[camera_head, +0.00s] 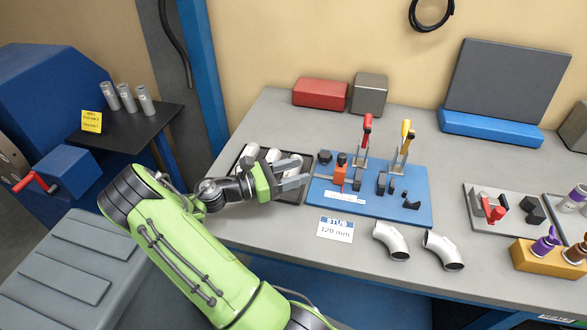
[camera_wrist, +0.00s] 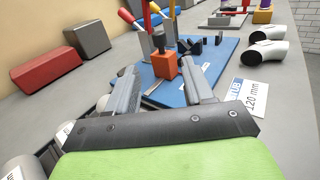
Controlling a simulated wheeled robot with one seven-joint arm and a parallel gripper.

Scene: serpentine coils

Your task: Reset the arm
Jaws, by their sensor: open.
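My green arm reaches over the grey bench in the head view, and my gripper (camera_head: 303,173) is open and empty. Its two fingers point right, at the left edge of the blue fixture board (camera_head: 390,214). In the wrist view my gripper (camera_wrist: 160,92) shows its fingers apart, with the orange block (camera_wrist: 165,65) of the fixture beyond them. Nothing shows between the fingers. The black tray (camera_head: 239,176) with several metal tube pieces (camera_head: 273,156) lies beside and partly behind my gripper, which hides part of it.
Upright red-handled (camera_head: 367,128) and yellow-handled (camera_head: 406,130) clamps stand on the board. Two metal elbows (camera_head: 391,241) and a "STUB 120 mm" card (camera_head: 336,230) lie in front. A red box (camera_head: 320,93) and a grey box (camera_head: 369,94) stand behind. A blue machine (camera_head: 45,90) is at left.

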